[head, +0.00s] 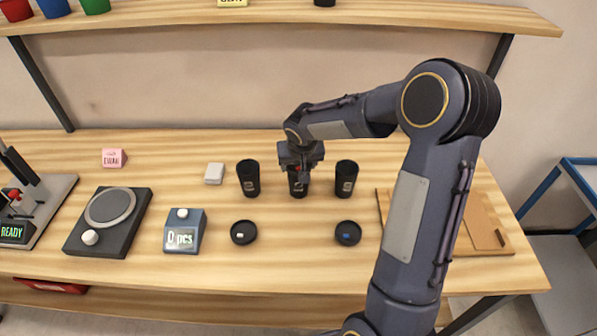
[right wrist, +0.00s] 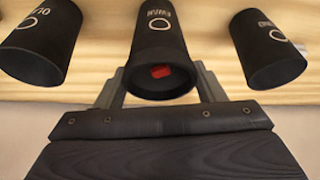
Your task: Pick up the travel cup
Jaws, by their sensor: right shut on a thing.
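Three black cups stand in a row on the wooden table. My right gripper (head: 301,170) is shut on the middle travel cup (head: 298,187), coming from above and behind it. In the right wrist view my fingers (right wrist: 160,88) sit on both sides of this cup (right wrist: 158,45), which has a light ring, small lettering and something red inside its mouth. The left cup (head: 248,179) and the right cup (head: 346,179) stand apart on either side. The middle cup's base looks level with theirs. My left gripper is not in view.
Two round black lids (head: 243,233) (head: 348,233) lie in front of the cups. A small white block (head: 214,173), a pink name card (head: 114,158), a counter box (head: 184,232) and a dark scale (head: 75,240) are to the left. A wooden board (head: 468,243) lies right.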

